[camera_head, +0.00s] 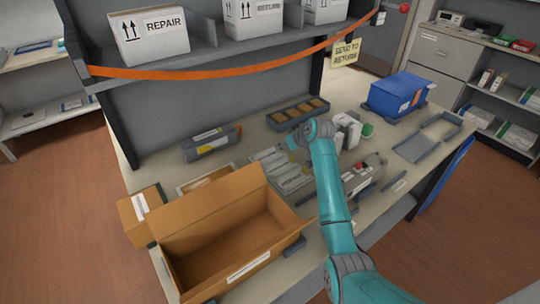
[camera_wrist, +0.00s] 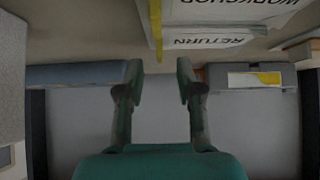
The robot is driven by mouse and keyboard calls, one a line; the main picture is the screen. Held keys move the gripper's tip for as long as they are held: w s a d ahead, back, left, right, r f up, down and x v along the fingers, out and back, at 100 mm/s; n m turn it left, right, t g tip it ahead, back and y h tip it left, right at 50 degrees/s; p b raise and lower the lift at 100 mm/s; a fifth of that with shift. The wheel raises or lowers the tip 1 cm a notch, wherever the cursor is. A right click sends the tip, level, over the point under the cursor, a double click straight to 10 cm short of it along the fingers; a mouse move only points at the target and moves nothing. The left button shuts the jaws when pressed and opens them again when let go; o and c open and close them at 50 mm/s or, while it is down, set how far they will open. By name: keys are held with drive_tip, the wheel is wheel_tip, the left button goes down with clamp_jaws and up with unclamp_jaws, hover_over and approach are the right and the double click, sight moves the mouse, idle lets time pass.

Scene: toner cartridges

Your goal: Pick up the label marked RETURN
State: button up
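The RETURN label (camera_wrist: 208,41) is a white strip with dark print, upside down near the top of the wrist view. A larger white WORKSHOP label (camera_wrist: 235,12) shows just above it, cut off by the frame. My gripper (camera_wrist: 160,72) is open, with its two fingers apart and nothing visibly held between them. The RETURN label lies above and mostly right of the fingertips in that view, apart from them. In the head view, my gripper is around the middle of the bench, largely hidden by my wrist, and the RETURN print cannot be read on the bench.
An open cardboard box (camera_head: 225,235) stands at the bench front left. A grey cartridge (camera_head: 212,143) lies behind it. A grey holder (camera_head: 283,170) lies left of my arm. A blue bin (camera_head: 397,94) stands at the back right. An orange strap (camera_head: 235,68) crosses the shelf front.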

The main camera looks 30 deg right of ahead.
sight(268, 154)
drive_tip(key=shift+x, duration=1.65)
clamp_jaws()
